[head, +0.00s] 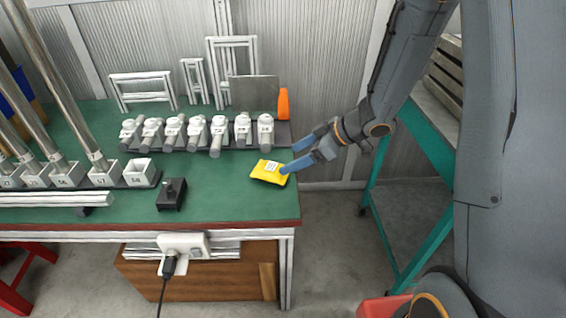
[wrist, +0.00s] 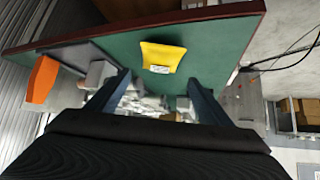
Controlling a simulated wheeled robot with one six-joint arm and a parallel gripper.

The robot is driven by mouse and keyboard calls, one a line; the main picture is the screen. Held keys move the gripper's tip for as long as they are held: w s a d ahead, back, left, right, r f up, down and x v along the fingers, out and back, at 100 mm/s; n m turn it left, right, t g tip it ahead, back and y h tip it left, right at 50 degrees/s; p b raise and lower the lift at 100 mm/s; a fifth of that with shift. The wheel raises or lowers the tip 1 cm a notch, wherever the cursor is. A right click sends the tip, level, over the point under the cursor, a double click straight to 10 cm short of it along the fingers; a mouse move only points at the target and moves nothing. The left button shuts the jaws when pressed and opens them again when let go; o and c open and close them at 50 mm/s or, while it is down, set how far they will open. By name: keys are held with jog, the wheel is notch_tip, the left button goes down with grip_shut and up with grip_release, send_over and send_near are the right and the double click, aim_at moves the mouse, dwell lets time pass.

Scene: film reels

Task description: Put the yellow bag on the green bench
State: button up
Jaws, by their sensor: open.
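The yellow bag (head: 270,173) has a white label and lies on the green bench top (head: 230,200), near its right end. In the wrist view the bag (wrist: 162,55) shows just past and between my fingertips, over the green surface (wrist: 215,50). My gripper (head: 291,158) has blue fingers, spread open, and comes in from the right. Its lower fingertip overlaps the bag's right edge in the head view; I cannot tell whether they touch. In the wrist view my gripper (wrist: 160,80) has nothing between its fingers.
A row of white fittings (head: 197,132) stands behind the bag, with an orange piece (head: 283,104) at its right end. A black box with a knob (head: 171,194) is to the left. A teal frame (head: 430,140) stands right of the bench. The bench front near the bag is clear.

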jog(key=s+d+r+m+t+h, duration=0.1)
jog(key=d+r+m+h, duration=0.25)
jog(key=d, duration=0.35)
jog(key=s+d+r+m+t+h, duration=0.1)
jog(key=d+r+m+h, duration=0.1)
jog(key=d+m+h, duration=0.3)
jog(key=s+a+r+m+g, duration=0.1)
jog(key=s+m+g, duration=0.3)
jog(key=s, duration=1.4)
jog(key=shift+s+a+g, duration=0.15)
jog(key=shift+g, duration=0.65)
jog(key=shift+m, duration=0.25)
